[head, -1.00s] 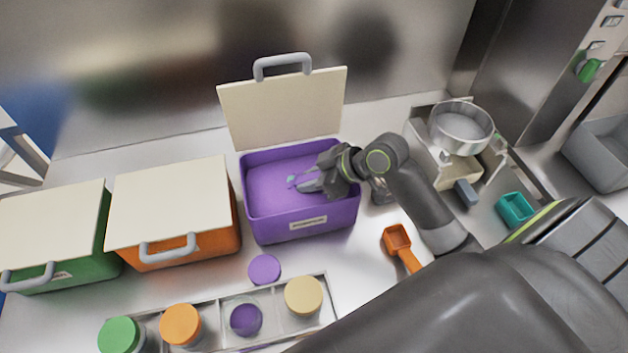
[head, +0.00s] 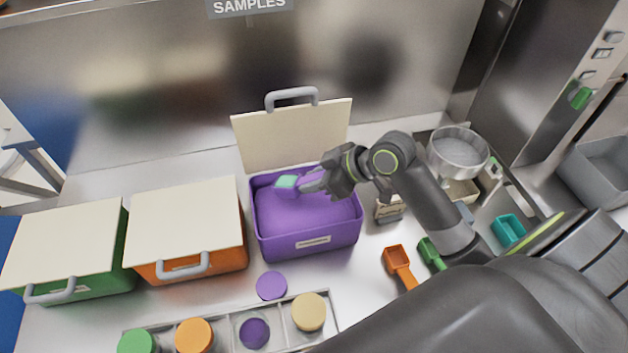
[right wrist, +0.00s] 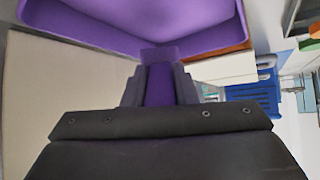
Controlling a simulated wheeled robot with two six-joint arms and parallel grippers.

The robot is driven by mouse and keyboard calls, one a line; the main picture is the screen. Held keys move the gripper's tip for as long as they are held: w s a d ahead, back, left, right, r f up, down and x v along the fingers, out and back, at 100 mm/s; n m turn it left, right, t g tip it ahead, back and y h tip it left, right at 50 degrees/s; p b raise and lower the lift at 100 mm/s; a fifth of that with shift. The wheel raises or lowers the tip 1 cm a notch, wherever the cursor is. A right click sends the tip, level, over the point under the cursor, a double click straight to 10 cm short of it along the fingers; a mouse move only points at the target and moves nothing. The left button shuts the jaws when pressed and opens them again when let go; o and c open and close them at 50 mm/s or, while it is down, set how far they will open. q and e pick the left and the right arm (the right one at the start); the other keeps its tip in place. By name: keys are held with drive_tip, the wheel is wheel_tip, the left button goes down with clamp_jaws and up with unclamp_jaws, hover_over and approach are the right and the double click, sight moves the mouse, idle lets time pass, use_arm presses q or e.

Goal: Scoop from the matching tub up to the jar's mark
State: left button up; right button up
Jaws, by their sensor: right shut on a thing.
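The purple tub (head: 308,243) stands open, its cream lid upright behind it, with smooth purple contents inside. My right gripper (head: 326,181) is shut on a purple scoop (head: 312,178), held over the back of the tub. The scoop's end shows a pale teal patch (head: 287,183); I cannot tell whether that is a load. The scoop's handle also shows between the fingers in the right wrist view (right wrist: 160,85). An open jar (head: 254,332), dark purple inside, sits in the front rack. Its mark cannot be made out. My left gripper is not in view.
A purple lid (head: 271,285) lies between tub and rack (head: 225,326). Closed orange (head: 215,263) and green (head: 110,285) tubs stand left. Orange (head: 398,262), green (head: 432,254) and teal (head: 508,230) scoops lie right, near a round metal pan (head: 457,150).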

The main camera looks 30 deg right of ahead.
drive_tip(key=shift+r+p, duration=1.2)
drive_tip(key=shift+r, duration=0.7)
drive_tip(key=shift+f+b, duration=0.4)
drive_tip(key=shift+b, duration=0.25)
drive_tip(key=t+y+b, duration=0.2)
drive_tip(key=b, duration=0.1)
drive_tip(key=shift+s+d+r, duration=0.2)
drive_tip(key=shift+r, duration=0.15)
drive_tip(key=shift+r+t+y+b, duration=0.2)
drive_tip(key=shift+t+y+b, duration=0.1)
drive_tip(key=shift+t+b, duration=0.1)
drive_tip(key=shift+r, duration=0.1)
